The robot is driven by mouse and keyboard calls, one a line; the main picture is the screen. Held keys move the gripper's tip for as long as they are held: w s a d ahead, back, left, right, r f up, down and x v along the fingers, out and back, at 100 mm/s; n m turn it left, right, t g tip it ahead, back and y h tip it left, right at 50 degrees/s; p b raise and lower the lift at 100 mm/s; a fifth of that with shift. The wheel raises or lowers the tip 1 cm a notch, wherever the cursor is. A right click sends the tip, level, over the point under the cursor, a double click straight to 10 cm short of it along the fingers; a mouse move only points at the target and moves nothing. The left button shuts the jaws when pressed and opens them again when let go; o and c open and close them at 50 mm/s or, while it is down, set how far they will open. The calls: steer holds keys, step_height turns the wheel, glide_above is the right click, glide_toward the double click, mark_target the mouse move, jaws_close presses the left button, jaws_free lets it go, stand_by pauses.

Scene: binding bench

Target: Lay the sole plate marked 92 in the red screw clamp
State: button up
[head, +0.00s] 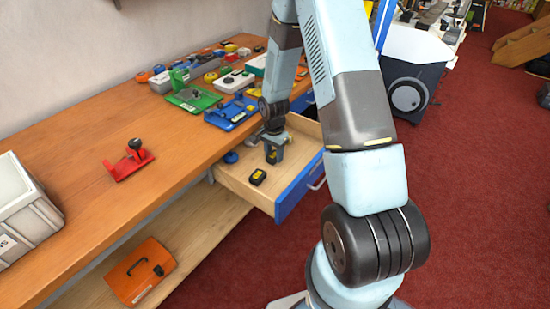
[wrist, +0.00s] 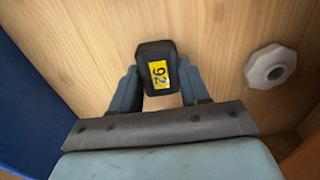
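The sole plate marked 92 (wrist: 155,72) is a small black block with a yellow label. In the wrist view it sits between the two blue-grey fingers of my gripper (wrist: 158,85), which touch its sides. In the head view my gripper (head: 273,152) points down inside the open drawer, with a yellow label showing between its fingers. The red screw clamp (head: 130,163), with a black knob, stands on the bench to the left, well apart from my gripper.
Another black block with a yellow label (head: 258,177) lies in the drawer (head: 235,178). A pale faceted knob (wrist: 271,66) shows in the wrist view. Green (head: 192,98) and blue (head: 231,115) fixtures stand further back. A grey crate (head: 22,215) is at the left. Bench around the clamp is clear.

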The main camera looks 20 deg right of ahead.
mark_target(274, 155)
steer(key=shift+c, duration=1)
steer(key=shift+s+r, duration=0.1)
steer(key=shift+r, duration=2.4)
